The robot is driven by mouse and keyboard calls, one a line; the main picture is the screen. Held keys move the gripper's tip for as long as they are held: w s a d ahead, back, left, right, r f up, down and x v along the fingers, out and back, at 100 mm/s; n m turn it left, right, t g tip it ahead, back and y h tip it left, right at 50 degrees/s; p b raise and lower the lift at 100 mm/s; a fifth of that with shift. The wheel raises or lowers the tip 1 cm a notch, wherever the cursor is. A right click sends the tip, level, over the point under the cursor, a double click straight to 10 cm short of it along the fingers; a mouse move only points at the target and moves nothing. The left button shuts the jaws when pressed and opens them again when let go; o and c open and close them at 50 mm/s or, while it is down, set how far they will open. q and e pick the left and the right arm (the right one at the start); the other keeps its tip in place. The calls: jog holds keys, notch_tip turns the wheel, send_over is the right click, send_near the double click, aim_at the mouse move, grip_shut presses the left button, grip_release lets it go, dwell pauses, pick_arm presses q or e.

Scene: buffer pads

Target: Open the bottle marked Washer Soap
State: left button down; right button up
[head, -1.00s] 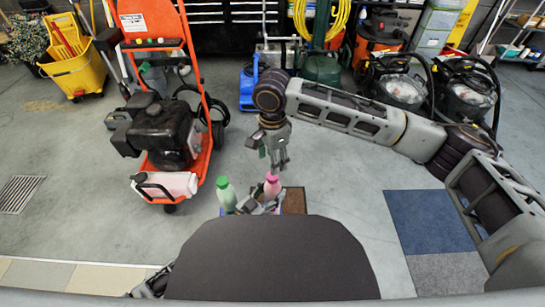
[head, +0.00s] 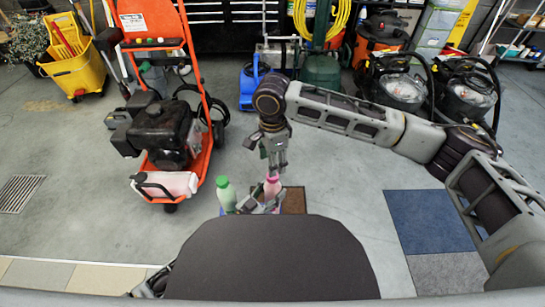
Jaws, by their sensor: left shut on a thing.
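A pink bottle (head: 272,187) stands upright behind my dark rounded front part. No label can be read on either, so I cannot tell which is Washer Soap. My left gripper (head: 268,204) is low beside the pink bottle and shut on it; its fingers partly cover the bottle's lower part. My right gripper (head: 275,172) comes down from above, fingers pointing down, with its tips at the top of the pink bottle. Whether those fingers are shut on the cap is too small to tell.
A brown mat (head: 295,200) lies right of the bottles. An orange pressure washer (head: 170,140) stands to the left, a blue machine (head: 248,90) behind. Blue and grey floor mats (head: 420,220) lie at right. The grey floor between is clear.

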jog(key=shift+f, duration=3.5)
jog(key=c, duration=1)
jog(key=shift+c, duration=0.2)
